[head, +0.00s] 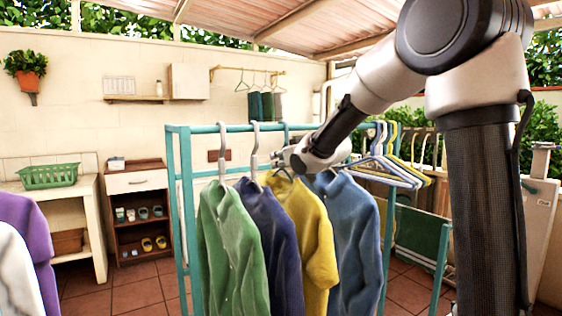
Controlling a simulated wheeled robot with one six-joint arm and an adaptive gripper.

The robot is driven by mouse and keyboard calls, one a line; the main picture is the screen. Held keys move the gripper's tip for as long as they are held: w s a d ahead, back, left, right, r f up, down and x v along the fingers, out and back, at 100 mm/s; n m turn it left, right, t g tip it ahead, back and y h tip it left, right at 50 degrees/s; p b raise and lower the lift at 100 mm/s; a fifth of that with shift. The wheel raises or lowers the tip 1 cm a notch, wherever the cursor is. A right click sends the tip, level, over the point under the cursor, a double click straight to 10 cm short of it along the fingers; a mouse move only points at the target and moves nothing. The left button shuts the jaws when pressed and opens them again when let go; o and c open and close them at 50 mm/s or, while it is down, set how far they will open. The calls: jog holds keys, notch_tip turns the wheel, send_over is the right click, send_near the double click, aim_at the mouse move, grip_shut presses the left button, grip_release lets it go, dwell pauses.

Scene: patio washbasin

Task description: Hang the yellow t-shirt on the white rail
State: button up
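The yellow t-shirt (308,230) hangs from a hanger on the teal rack (207,128), between a navy shirt (271,228) and a blue shirt (350,240). My gripper (284,161) is at the hanger top just above the yellow t-shirt's collar. Its fingers are small and dark, and I cannot tell whether they are closed on the hanger. No white rail can be made out in this view.
A green shirt (229,250) hangs at the rack's left, and several empty hangers (385,165) at its right. Purple (28,235) and white garments (18,275) show at the left edge. A green basket (48,176) stands on the washbasin counter; tiled floor lies open before the shoe shelf (138,212).

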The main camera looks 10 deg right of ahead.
grip_shut()
jog(key=shift+r, duration=0.15)
jog(key=shift+r, duration=1.4)
jog(key=v, duration=0.3)
jog(key=f+v, duration=0.1)
jog(key=v, duration=0.5)
jog(key=shift+s+d+f, duration=0.15)
jog(key=shift+s+f, duration=0.05)
jog(key=shift+s, duration=0.4)
jog(key=shift+s+d, duration=0.1)
